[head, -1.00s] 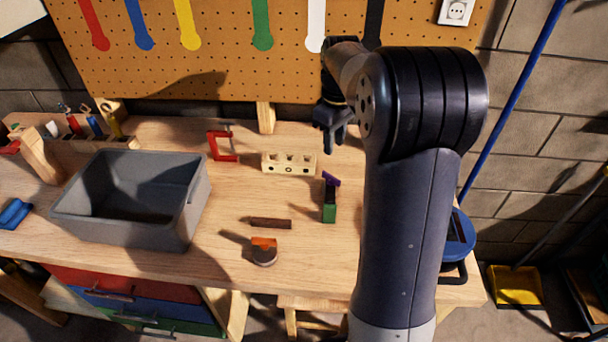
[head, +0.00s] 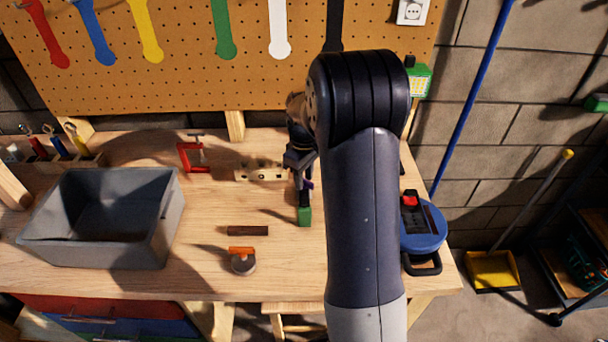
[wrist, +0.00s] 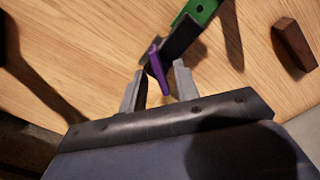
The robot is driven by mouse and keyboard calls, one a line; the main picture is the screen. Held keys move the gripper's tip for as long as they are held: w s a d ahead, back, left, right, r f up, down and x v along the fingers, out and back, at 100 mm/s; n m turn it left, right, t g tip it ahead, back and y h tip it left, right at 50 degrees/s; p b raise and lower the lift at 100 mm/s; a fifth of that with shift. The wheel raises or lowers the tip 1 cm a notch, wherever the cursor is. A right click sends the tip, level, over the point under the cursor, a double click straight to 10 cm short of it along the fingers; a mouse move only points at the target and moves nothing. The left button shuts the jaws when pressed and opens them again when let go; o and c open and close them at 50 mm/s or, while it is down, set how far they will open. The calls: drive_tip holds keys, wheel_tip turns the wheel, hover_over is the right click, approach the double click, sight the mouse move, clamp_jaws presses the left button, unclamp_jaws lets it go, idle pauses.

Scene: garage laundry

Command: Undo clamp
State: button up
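A small clamp-like fixture with a green end (head: 304,216) stands on the workbench, mostly hidden by my gripper in the head view. The wrist view shows its green end (wrist: 200,9), a black bar (wrist: 180,38) and a purple lever (wrist: 157,64). My gripper (wrist: 159,76) is open, with its two fingers on either side of the purple lever. I cannot tell whether either finger touches it. In the head view my gripper (head: 299,160) points down over the fixture. A red C-shaped clamp (head: 184,157) stands farther back on the left.
A grey bin (head: 155,220) stands on the left of the workbench (head: 200,278). A pale block with holes (head: 247,175) is behind the fixture. A dark brown bar (head: 248,231) and an orange-handled scraper-like tool (head: 242,260) lie in front. A blue round object (head: 423,236) is at right.

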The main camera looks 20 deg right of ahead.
drive_tip(key=shift+c, duration=0.5)
clamp_jaws()
drive_tip(key=shift+n, duration=1.1)
drive_tip(key=shift+o, duration=0.5)
unclamp_jaws()
drive_tip(key=shift+r, duration=0.1)
